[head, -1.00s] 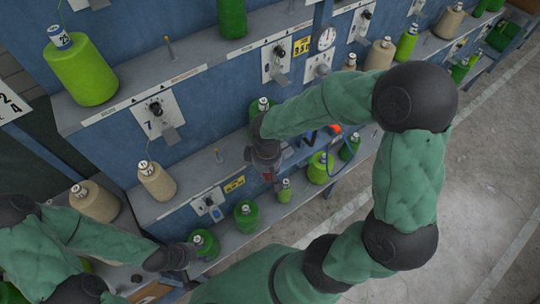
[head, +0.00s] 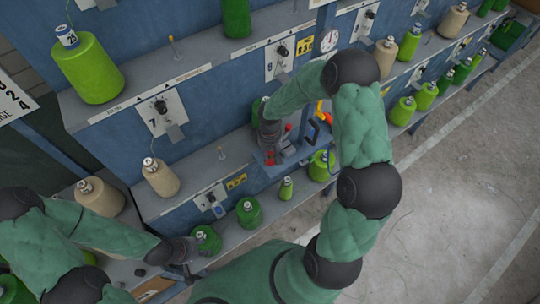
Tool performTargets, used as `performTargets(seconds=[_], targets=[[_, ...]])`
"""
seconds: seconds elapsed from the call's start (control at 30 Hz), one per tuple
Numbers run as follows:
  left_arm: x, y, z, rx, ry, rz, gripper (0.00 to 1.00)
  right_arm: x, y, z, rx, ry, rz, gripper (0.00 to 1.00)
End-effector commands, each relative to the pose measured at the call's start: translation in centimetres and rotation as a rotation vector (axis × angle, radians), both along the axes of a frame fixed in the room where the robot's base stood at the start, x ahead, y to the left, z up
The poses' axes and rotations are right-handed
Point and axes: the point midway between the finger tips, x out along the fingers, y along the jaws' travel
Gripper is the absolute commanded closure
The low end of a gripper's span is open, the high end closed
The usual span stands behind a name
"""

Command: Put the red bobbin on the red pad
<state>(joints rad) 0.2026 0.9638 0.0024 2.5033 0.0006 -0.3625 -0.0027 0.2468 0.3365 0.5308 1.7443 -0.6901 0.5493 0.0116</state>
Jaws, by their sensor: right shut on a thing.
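My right gripper (head: 270,143) points down over a small blue tray on the shelf, in the middle of the head view. A small red piece (head: 269,156) shows at its fingertips; it looks like the red bobbin, mostly hidden by the gripper. I cannot tell whether it touches the tray. I cannot make out the red pad for sure. Another small red spot (head: 288,127) shows just right of the gripper. My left gripper (head: 188,251) is low on the left, beside a green cone; its fingers are too unclear to tell open from shut.
The blue tray (head: 273,171) holds grey and orange items. Green cones (head: 249,213) stand on the lower shelf, and a beige cone (head: 160,177) stands on the ledge to the left. A large green cone (head: 88,70) stands above. Open floor (head: 440,190) lies to the right.

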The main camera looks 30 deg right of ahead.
Motion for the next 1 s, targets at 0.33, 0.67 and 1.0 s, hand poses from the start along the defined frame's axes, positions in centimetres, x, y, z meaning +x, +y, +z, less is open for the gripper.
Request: performTargets(seconds=[0.33, 0.67, 1.0], targets=[[0.0, 0.0, 0.8, 0.0, 0.0, 0.0, 0.6, 0.3, -0.2, -3.4, 0.001, 0.0, -0.001, 0.93], [0.0, 0.0, 0.3, 0.0, 0.0, 0.0, 0.6, 0.3, -0.2, -3.8, 0.0, -0.001, -0.001, 0.93], [0.0, 0.0, 0.4, 0.0, 0.0, 0.0, 0.6, 0.3, -0.2, -3.7, 0.0, 0.0, 0.0, 0.47]])
